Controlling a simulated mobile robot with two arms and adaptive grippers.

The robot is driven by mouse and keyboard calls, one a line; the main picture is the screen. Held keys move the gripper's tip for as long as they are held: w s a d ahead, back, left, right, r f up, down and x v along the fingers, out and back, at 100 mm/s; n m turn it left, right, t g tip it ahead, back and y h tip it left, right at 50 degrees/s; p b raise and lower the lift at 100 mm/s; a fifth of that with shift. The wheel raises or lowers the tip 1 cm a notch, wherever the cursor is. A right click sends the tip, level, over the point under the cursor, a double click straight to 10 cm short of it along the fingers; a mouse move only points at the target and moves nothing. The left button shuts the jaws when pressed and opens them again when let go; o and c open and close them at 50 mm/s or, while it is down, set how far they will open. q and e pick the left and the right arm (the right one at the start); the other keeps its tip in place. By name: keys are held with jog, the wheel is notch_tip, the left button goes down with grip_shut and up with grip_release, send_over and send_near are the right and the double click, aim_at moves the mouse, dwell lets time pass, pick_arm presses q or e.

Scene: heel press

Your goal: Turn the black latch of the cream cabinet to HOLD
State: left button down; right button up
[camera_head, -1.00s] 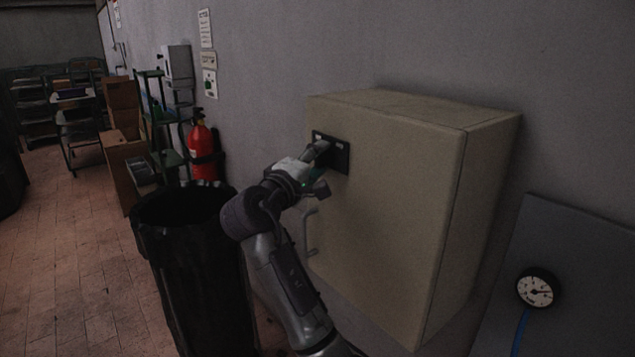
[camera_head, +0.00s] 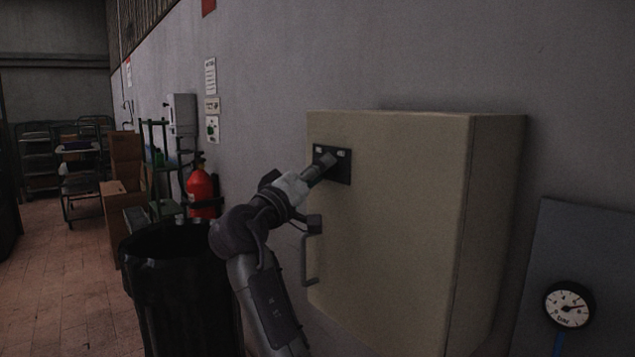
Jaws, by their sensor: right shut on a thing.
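The cream cabinet (camera_head: 400,220) is fixed to the wall at centre right. Its black latch plate (camera_head: 344,175) sits at the upper left of the door, with two small light labels along its top. My right gripper (camera_head: 328,162) is at the plate, shut on the latch. The fingers hide most of the latch, so I cannot tell which way it points, and I cannot read the labels. A grey door handle (camera_head: 305,262) is below, near the door's left edge. My left gripper is not in view.
A black bin (camera_head: 180,290) stands left of my right arm. Behind it are a red fire extinguisher (camera_head: 201,192), a green rack and brown boxes (camera_head: 126,160). A panel with a pressure gauge (camera_head: 569,306) is at right. The tiled floor at far left is clear.

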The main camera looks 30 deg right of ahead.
jog(key=shift+f, duration=0.15)
jog(key=o, duration=1.2)
jog(key=shift+d, duration=0.1)
jog(key=shift+c, duration=0.2)
jog(key=v, duration=1.2)
